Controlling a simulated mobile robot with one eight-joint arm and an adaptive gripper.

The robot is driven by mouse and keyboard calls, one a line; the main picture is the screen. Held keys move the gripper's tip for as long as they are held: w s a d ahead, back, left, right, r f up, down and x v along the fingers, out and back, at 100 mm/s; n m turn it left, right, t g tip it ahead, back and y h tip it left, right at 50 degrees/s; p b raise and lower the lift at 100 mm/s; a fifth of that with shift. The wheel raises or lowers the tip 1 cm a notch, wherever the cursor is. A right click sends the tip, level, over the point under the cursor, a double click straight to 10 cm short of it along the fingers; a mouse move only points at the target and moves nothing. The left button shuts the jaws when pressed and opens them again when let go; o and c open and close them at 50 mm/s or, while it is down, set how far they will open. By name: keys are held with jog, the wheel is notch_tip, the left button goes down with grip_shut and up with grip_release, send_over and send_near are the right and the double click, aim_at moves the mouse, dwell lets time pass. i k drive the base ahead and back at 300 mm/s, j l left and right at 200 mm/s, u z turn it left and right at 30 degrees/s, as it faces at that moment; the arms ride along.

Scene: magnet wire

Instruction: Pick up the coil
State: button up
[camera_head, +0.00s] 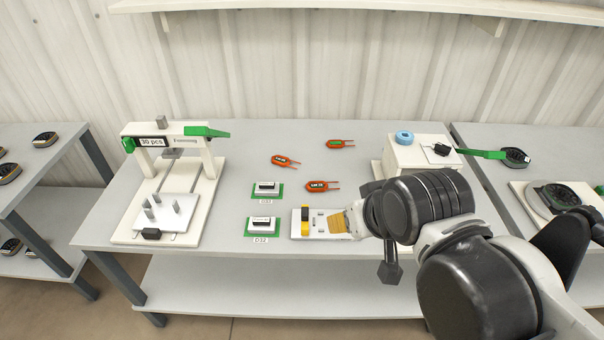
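Three orange coils with dark or green labels lie apart on the grey table. One coil (285,161) is left of centre, one coil (340,143) is farther back, and one labelled coil (322,186) is nearer the front. My arm enters from the lower right.
A white winding press (137,205) stands at left. A white plate (309,230) with yellow parts lies beside my arm. A white box (410,154) carries a blue ring (404,138).

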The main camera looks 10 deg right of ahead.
aim_at(278, 160)
jog(key=z, duration=1.15)
jog(key=j+u, duration=0.1)
jog(key=u, duration=0.3)
jog(key=i+j+u, duration=0.1)
jog(key=u, duration=0.25)
jog(key=i+j+u, duration=0.1)
jog(key=u, duration=0.3)
jog(key=i+j+z, duration=0.15)
jog(key=j+z, duration=0.3)
jog(key=i+j+z, duration=0.1)
jog(key=j+z, duration=1.2)
jog(key=k+l, duration=0.05)
